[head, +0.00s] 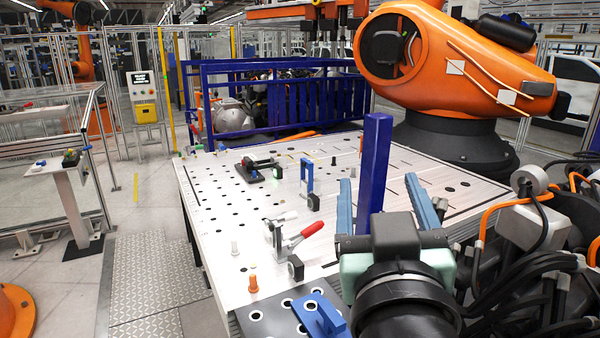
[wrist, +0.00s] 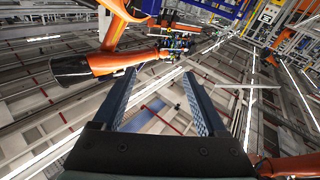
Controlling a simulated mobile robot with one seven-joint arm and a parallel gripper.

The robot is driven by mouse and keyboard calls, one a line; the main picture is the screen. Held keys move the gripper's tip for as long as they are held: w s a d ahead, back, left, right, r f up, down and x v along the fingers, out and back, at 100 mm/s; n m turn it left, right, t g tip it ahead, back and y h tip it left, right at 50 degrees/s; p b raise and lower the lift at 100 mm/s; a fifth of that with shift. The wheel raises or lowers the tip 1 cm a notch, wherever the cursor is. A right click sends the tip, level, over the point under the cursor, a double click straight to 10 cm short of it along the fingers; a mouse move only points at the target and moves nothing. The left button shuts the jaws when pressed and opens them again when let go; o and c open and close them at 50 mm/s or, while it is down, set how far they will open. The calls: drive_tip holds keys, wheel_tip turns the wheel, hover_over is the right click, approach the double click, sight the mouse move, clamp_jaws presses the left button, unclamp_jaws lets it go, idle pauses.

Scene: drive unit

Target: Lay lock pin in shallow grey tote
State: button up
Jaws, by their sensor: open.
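My gripper (head: 379,181) is at the lower right of the head view, with its two blue fingers wide apart and empty. It also shows in the wrist view (wrist: 158,78), where only ceiling and distant structure lie beyond the fingertips. A small orange pin-like piece (head: 253,284) stands upright near the front left edge of the perforated table (head: 215,185). A pale pin-like piece (head: 234,247) stands behind it. I cannot tell which piece is the lock pin. I cannot make out a shallow grey tote in either view.
A red-handled clamp (head: 300,236) and a black clamp (head: 258,170) stand on the table. A tall blue post (head: 375,160) rises behind my fingers. A large orange robot (head: 455,60) stands behind the table. Cables and machinery (head: 530,260) crowd the right. The table's left part has bare room.

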drive_tip(key=s+a+r+t+y, duration=0.1)
drive_tip(key=s+a+r+t, duration=0.3)
drive_tip(key=r, duration=0.5)
drive_tip(key=s+a+r+t+y, duration=0.2)
drive_tip(key=s+a+r+t, duration=0.2)
drive_tip(key=a+r, duration=0.3)
drive_tip(key=shift+s+a+r+y, duration=0.3)
drive_tip(key=shift+s+r, duration=0.3)
drive_tip(key=shift+r, duration=0.25)
